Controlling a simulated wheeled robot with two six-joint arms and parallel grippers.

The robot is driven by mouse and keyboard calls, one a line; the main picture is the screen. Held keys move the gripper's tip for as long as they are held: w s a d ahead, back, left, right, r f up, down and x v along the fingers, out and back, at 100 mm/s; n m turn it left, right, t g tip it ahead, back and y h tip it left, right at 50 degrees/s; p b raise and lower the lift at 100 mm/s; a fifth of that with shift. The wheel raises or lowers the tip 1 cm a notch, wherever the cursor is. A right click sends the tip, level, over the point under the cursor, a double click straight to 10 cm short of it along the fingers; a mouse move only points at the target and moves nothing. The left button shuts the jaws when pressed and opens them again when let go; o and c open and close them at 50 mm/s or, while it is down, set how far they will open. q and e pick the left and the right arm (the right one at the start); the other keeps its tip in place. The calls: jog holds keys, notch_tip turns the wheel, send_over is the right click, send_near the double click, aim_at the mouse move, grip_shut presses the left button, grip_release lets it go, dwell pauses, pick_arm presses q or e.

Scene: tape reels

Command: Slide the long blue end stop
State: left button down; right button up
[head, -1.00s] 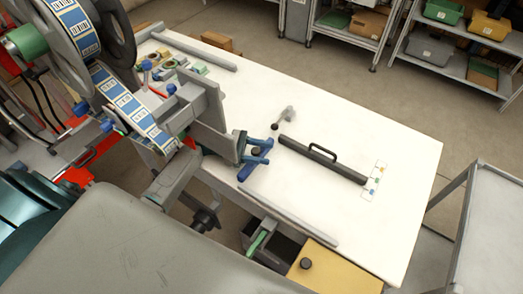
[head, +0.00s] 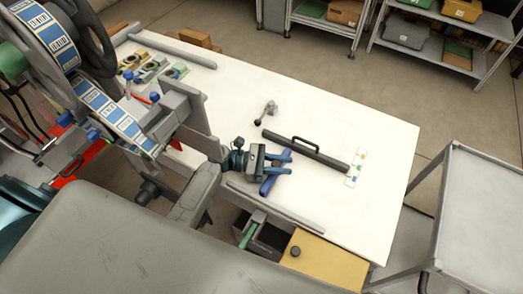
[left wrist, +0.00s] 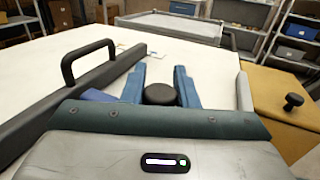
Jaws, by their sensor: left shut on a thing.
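My left gripper (head: 296,171) reaches in from the left over the white table, its blue fingers pointing right. In the left wrist view its fingers (left wrist: 160,82) are closed around a dark round knob (left wrist: 160,95). The long blue end stop (head: 267,187) lies low under the gripper, slanting across it near the table's front rail. One blue end of it also shows left of the fingers in the left wrist view (left wrist: 97,95). Its middle is hidden by the gripper. My right gripper is not in view.
A black bar with a handle (head: 305,150) lies just beyond the gripper, beside a small marked card (head: 356,168). A grey lever (head: 269,109) stands further back. A grey rail (head: 285,209) runs along the front edge, near a yellow cabinet (head: 325,262). A large reel stands left.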

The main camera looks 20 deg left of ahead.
pick_arm(q)
jog(key=d, duration=0.2)
jog(key=shift+s+d, duration=0.15)
jog(key=shift+d, duration=0.15)
jog(key=c, duration=1.2)
grip_release()
jog(key=shift+o, duration=0.2)
jog(key=shift+s+a+f, duration=0.1)
jog(key=shift+a, duration=0.25)
jog(key=b+v, duration=0.3)
jog(key=v, duration=0.6)
jog(key=shift+s+a, duration=0.1)
jog(key=shift+a, duration=0.45)
